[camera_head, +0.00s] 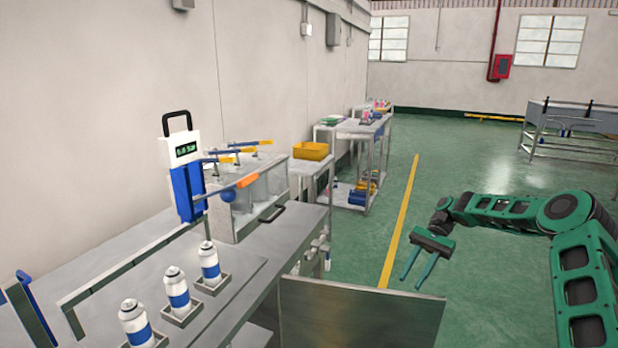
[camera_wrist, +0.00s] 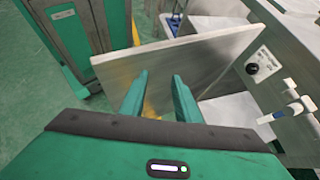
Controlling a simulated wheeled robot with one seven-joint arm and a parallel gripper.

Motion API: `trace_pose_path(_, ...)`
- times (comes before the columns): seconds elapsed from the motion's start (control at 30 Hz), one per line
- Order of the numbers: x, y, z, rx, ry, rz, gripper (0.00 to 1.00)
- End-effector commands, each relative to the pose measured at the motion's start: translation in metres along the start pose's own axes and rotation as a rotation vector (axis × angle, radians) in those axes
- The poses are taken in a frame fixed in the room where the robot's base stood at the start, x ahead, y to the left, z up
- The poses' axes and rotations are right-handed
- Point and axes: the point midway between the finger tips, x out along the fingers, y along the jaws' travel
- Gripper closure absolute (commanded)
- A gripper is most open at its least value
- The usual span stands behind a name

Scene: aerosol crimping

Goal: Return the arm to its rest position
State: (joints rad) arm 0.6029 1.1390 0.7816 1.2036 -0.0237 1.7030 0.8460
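My gripper (camera_head: 418,268) hangs at the end of my green arm on the right side of the head view. It is over the floor, to the right of the workbench and apart from it. Its two fingers are spread with nothing between them. In the wrist view the gripper (camera_wrist: 158,90) also shows two separate, empty fingers, with a flat metal panel (camera_wrist: 205,62) beyond them. My arm is bent, with the forearm reaching left from the elbow.
A metal workbench (camera_head: 240,260) at left holds three white-and-blue cans (camera_head: 210,262) in square holders. A blue-and-white device with a display (camera_head: 185,150) stands behind them. The bench's side panel (camera_head: 360,315) is closest to my gripper. Green floor (camera_head: 470,165) around the arm is clear.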

Motion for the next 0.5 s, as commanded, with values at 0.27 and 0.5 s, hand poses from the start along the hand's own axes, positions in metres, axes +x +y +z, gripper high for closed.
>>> trace_pose_path(0.27,0.0,0.02,0.04,-0.015,0.154,0.093,0.71)
trace_pose_path(0.5,0.0,0.048,0.073,-0.024,0.276,0.159,0.71)
